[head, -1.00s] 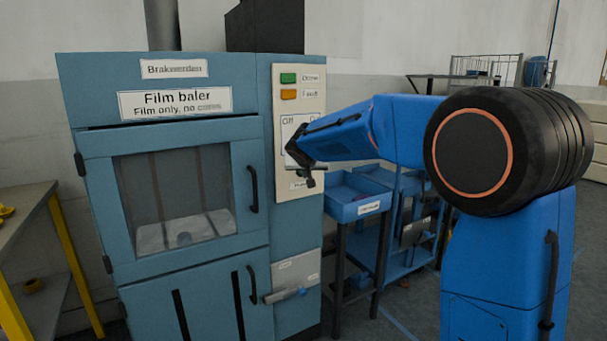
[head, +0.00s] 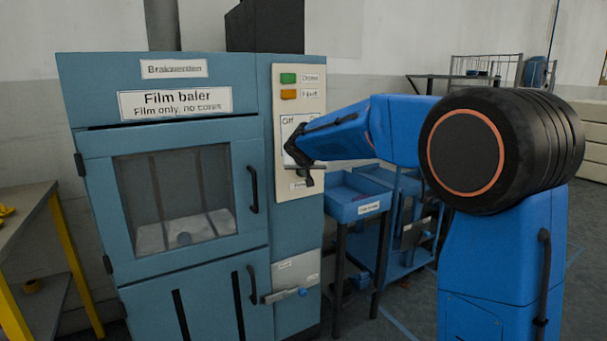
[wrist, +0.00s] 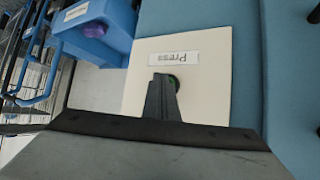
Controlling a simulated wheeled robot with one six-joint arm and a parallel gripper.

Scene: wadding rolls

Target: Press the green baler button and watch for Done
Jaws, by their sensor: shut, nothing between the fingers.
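The film baler (head: 190,190) is a tall blue cabinet with a cream control panel (head: 314,115) on its right side. The green button (wrist: 176,81) shows in the wrist view beside a label reading "Press" (wrist: 173,58). It is mostly hidden behind my fingers, and in the head view my arm covers it. My gripper (wrist: 163,80) is shut and empty, its tips overlapping the button; I cannot tell whether they touch it. In the head view my gripper (head: 306,178) is at the lower panel. The green "Done" lamp (head: 288,78) is above an orange one (head: 288,94); I cannot tell whether either is lit.
A blue tray on a stand (head: 357,205) is close to the right of the baler, below my arm. A blue cart (head: 410,235) stands behind it. A table with yellow legs (head: 25,225) is at the left. The baler's door is closed, with a dark handle (head: 253,190).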

